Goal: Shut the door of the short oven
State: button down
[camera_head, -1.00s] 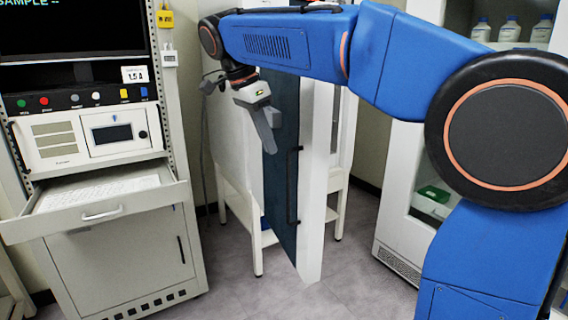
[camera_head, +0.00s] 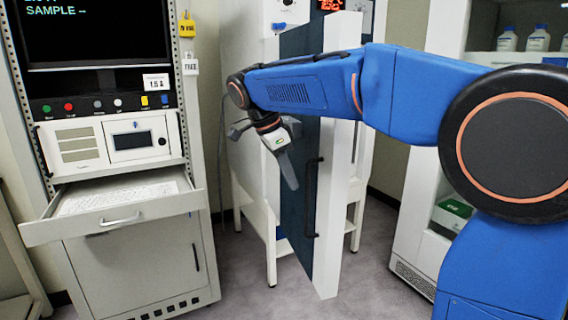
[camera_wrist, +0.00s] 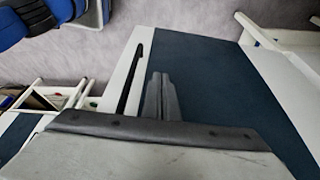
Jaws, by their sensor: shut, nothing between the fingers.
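The oven door (camera_head: 298,215) stands open, swung out toward me. It has a dark blue face, a white edge and a long black handle (camera_head: 312,197). The white oven body (camera_head: 247,130) on legs stands behind it, partly hidden by the door and my arm. My gripper (camera_head: 290,180) is shut and empty, pointing down in front of the blue face, left of the handle. In the wrist view the shut fingers (camera_wrist: 160,95) lie over the blue face (camera_wrist: 215,85), beside the black handle (camera_wrist: 137,82). I cannot tell whether they touch the door.
A grey instrument cabinet (camera_head: 140,262) with a pulled-out keyboard drawer (camera_head: 120,221) stands on the left. A white cabinet with bottles (camera_head: 410,240) stands on the right. Grey floor (camera_head: 345,290) is free in front of the door.

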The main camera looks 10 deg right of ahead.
aim_at(304, 175)
jog(key=shift+w+d+r, duration=0.1)
jog(key=shift+w+d, duration=0.1)
jog(key=shift+d, duration=1.75)
